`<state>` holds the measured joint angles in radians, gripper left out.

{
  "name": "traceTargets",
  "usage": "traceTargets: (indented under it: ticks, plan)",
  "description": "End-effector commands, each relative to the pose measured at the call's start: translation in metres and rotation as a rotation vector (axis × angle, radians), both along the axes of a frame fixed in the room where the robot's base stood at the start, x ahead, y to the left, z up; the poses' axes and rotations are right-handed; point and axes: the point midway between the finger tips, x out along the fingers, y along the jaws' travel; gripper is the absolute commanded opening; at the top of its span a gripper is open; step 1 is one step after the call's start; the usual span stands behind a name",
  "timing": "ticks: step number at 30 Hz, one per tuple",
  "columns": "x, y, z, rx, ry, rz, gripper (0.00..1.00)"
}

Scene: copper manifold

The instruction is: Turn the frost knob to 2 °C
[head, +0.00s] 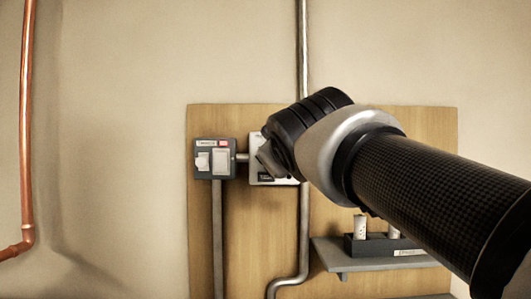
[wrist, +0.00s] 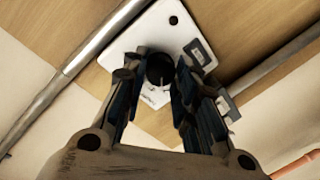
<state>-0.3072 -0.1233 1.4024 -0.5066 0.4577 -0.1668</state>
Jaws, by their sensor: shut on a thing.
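The frost knob (wrist: 160,70) is a round black knob on a white control box (wrist: 150,32). In the wrist view it sits between the two fingertips of my gripper (wrist: 158,78), which are shut on it. A small light pointer mark shows on the knob's lower side, but the scale around it is too small to read. In the head view the white box (head: 262,165) is mostly behind my gripper (head: 268,155), and the knob is hidden there.
A grey switch box (head: 215,158) is close left of the white box on the wooden board (head: 250,240). A metal pipe (head: 303,50) runs vertically behind my gripper. A shelf (head: 330,255) with a dark holder (head: 370,243) is lower right. A copper pipe (head: 28,120) is far left.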

Motion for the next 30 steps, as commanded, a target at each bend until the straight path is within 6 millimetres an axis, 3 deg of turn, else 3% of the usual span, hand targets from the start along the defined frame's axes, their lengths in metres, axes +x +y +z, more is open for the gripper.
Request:
traceTargets:
  ticks: [10,25,26,30]
  plan:
    - [-0.0001,0.0008,0.0006,-0.126,0.000,0.001,0.03]
    - [-0.0001,0.0007,0.0007,-0.146,-0.002,0.000,0.03]
    - [-0.0001,0.0007,0.0008,-0.146,-0.002,0.000,0.27]
    - [-0.0001,0.0007,0.0007,-0.145,-0.002,0.000,0.37]
